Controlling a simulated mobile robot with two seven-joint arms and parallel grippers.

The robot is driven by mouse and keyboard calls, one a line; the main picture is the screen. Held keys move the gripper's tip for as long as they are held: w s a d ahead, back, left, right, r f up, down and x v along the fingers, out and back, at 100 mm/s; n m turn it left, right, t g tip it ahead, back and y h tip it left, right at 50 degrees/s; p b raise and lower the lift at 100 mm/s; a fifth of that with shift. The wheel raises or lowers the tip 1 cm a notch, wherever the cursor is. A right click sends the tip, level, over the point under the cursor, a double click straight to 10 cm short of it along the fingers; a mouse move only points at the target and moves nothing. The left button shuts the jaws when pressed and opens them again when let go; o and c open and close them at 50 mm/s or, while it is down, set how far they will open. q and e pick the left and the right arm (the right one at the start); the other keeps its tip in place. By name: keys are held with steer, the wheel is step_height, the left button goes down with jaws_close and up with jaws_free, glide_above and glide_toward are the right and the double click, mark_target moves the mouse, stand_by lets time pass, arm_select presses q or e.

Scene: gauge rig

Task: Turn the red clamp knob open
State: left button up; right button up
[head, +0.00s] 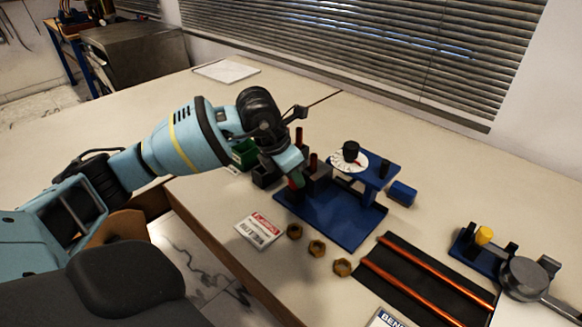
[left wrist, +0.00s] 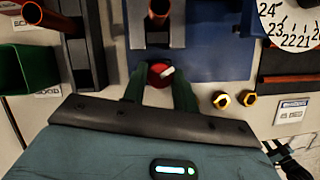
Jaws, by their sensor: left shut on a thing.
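The red clamp knob (left wrist: 157,76) shows between the fingertips of my left gripper (left wrist: 160,86) in the left wrist view, with a small white pointer on it. The gripper is shut on it. The dark clamp block (head: 320,178) with an upright copper rod stands just behind the knob. The fingers hide part of the knob. My right gripper is not recognisable in either view.
A white dial (head: 357,166) with a black knob sits on the rig. Several brass nuts (head: 317,248) and a label card (head: 260,229) lie in front. Copper rods (head: 430,267) lie on a dark mat at right, near a bending tool (head: 525,278). A green bin (head: 243,153) stands behind my gripper.

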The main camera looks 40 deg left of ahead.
arm_select(q)
steer(key=n, duration=0.1)
steer(key=n+y+p, duration=0.1)
steer(key=n, duration=0.1)
steer(key=shift+d+r, duration=0.15)
steer(key=shift+r, duration=0.05)
steer(key=n+y+p, duration=0.1)
steer(key=n+p, duration=0.1)
steer(key=n, duration=0.1)
steer(key=shift+d+n, duration=0.1)
steer(key=shift+n, duration=0.2)
steer(key=shift+w+n+y+p, duration=0.1)
steer(key=shift+n+y+p, duration=0.5)
steer(key=shift+n, duration=0.6)
steer(key=shift+n+g+y+p, duration=0.4)
steer(key=shift+n+y, duration=0.1)
steer(key=shift+n, duration=0.6)
steer(key=shift+d+f+n, duration=0.1)
steer(key=shift+n, duration=0.2)
steer(key=o, duration=0.7)
